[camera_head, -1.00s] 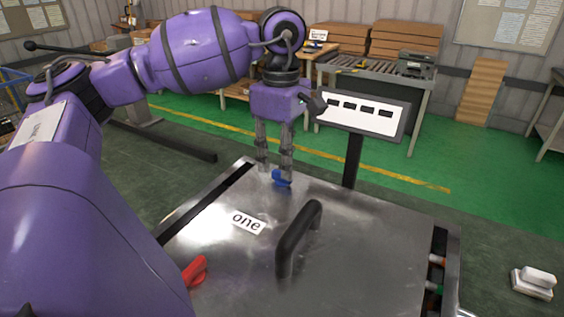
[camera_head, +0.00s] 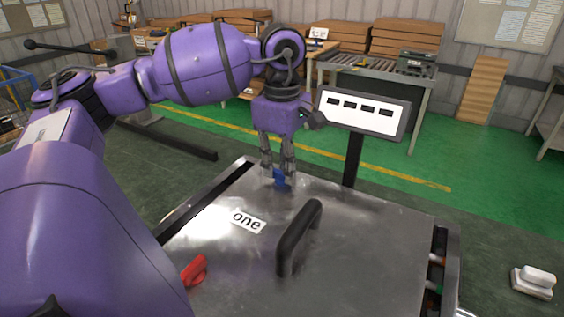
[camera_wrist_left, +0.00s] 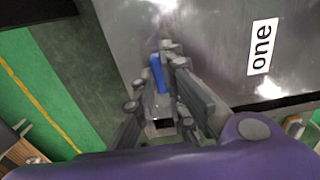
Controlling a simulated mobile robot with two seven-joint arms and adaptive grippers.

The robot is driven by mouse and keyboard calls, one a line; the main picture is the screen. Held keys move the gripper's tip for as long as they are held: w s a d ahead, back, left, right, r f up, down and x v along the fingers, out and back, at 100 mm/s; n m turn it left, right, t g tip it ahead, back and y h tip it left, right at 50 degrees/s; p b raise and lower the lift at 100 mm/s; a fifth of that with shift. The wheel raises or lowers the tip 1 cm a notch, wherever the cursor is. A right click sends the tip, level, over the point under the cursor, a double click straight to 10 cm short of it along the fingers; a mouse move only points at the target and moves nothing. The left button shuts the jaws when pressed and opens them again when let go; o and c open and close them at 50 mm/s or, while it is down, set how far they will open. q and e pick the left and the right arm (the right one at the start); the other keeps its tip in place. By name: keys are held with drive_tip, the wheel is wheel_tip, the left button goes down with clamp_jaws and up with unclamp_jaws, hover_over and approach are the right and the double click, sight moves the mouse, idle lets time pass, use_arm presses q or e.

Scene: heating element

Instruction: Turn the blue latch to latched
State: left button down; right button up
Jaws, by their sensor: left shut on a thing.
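The blue latch (camera_head: 280,179) is at the far edge of the metal lid (camera_head: 350,240), left of the black handle. My left gripper (camera_head: 278,171) points down at it from above, with its fingers shut on it. In the left wrist view the blue latch (camera_wrist_left: 158,74) shows as a narrow bar between the fingertips of the left gripper (camera_wrist_left: 165,62). The fingers hide part of the latch. My right gripper is not in view.
A black handle (camera_head: 298,238) rises from the lid. A red latch (camera_head: 194,270) is at its near left. A label reading "one" (camera_head: 247,221) lies between. A panel on a post (camera_head: 362,113) stands behind, close to my left gripper. A white object (camera_head: 534,281) is at the right.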

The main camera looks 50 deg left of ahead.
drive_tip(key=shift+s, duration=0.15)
use_arm(q)
drive_tip(key=shift+n, duration=1.5)
drive_tip(key=n, duration=0.5)
drive_tip(key=shift+b, duration=0.35)
drive_tip(key=n, duration=0.7)
drive_tip(key=shift+b, duration=0.4)
drive_tip(key=shift+n, duration=1.6)
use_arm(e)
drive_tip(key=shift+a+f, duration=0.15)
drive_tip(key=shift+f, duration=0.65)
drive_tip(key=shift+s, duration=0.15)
